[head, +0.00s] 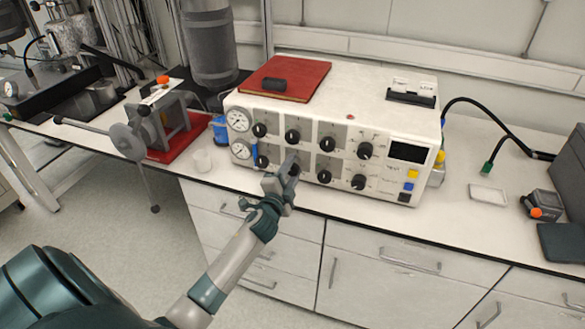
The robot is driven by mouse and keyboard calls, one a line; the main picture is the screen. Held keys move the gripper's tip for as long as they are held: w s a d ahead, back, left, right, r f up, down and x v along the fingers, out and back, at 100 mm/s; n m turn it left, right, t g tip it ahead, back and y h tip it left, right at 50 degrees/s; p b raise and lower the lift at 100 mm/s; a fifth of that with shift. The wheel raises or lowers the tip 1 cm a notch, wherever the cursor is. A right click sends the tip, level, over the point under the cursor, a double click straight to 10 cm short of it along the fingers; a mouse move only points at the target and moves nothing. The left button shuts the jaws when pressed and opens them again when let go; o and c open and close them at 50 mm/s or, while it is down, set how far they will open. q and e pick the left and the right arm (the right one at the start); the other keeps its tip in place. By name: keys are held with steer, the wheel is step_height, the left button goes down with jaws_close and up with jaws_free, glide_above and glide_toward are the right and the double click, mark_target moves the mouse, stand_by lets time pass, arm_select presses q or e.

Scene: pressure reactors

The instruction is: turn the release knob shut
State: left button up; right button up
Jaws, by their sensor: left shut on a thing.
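The white control unit (318,118) stands on the bench with two rows of black knobs on its front. My left gripper (287,171) is at the lower row, second knob from the left, and is shut on that knob. The fingers hide most of the knob, so its pointer angle cannot be seen. The labels are too small to read, so I cannot tell from print which knob is the release knob. Neighbouring lower knobs show at the left (262,161) and right (324,176). My right gripper is not in view.
Two round gauges (239,134) sit at the panel's left end and a dark display (407,152) at its right. A red book (300,76) lies on top. Bench drawers are below.

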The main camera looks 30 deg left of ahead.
arm_select(q)
steer(key=m, duration=0.5)
steer(key=shift+m+p, duration=0.7)
steer(key=shift+m, duration=1.5)
steer(key=o, duration=1.1)
steer(key=shift+c, duration=0.2)
steer(key=shift+s, duration=0.1)
steer(key=b+v, duration=0.3)
steer(key=v, duration=1.4)
steer(key=shift+b, duration=0.4)
